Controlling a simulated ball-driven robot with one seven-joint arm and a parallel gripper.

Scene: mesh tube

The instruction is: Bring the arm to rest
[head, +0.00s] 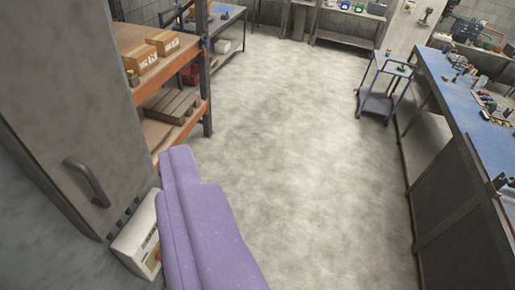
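A smooth purple part of my own arm (197,225) comes up from the bottom edge, left of the middle, and ends in front of the shelf foot. No gripper fingers show in this view, so I cannot see whether my gripper is open or holds anything. The camera looks down and forward over the floor.
A grey cabinet (62,100) with a handle and a shelf rack (148,78) with boxes stand at left. A white box (137,240) is on the floor by the cabinet. A blue-topped workbench (450,85) runs along the right, near a cart (378,104). The middle floor (290,150) is clear.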

